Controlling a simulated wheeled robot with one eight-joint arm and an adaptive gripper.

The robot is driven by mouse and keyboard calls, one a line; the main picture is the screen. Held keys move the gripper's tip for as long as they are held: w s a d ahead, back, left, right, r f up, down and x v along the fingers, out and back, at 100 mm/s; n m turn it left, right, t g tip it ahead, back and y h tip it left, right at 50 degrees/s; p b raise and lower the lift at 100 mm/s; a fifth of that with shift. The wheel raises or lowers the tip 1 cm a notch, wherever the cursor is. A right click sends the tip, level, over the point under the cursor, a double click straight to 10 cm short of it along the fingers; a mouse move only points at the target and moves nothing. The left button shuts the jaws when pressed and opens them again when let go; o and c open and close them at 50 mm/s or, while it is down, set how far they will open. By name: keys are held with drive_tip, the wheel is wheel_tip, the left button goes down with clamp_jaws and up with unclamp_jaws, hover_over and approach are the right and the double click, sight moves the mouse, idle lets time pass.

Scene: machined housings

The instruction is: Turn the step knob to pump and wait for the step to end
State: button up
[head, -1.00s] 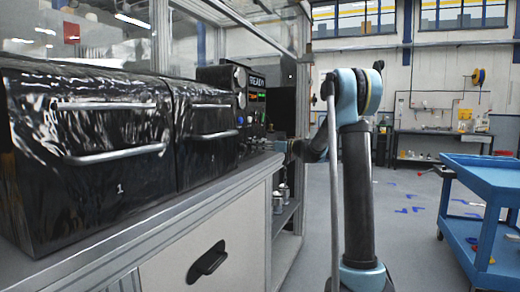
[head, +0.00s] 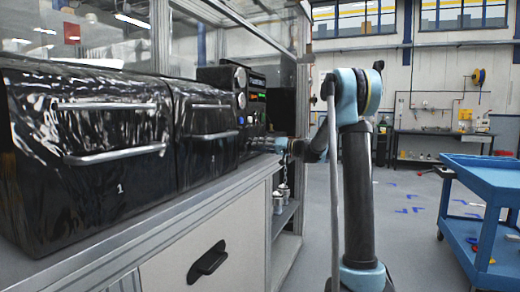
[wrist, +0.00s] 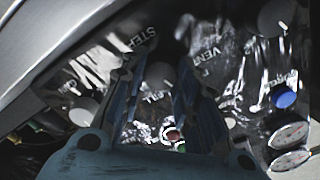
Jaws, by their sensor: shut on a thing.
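The control panel (head: 256,108) stands at the end of the cabinet row, with a small lit display and coloured lamps. In the head view my gripper (head: 262,144) reaches left to the panel's lower part; its fingertips are too small to make out there.
A blue button (wrist: 285,99) and round gauges (wrist: 290,134) lie to the right of the fingers. Black drawer-front cabinets (head: 90,150) stand on the grey bench (head: 150,222). A blue cart (head: 480,175) stands at the right, with open floor between.

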drive_tip(key=shift+w+d, duration=0.1)
idle(0.4)
drive_tip(key=o, duration=1.1)
drive_tip(key=shift+f, duration=0.1)
drive_tip(key=shift+d, duration=0.1)
drive_tip(key=v, duration=1.1)
drive_tip(key=shift+d, duration=0.35)
drive_tip(key=shift+s, duration=0.2)
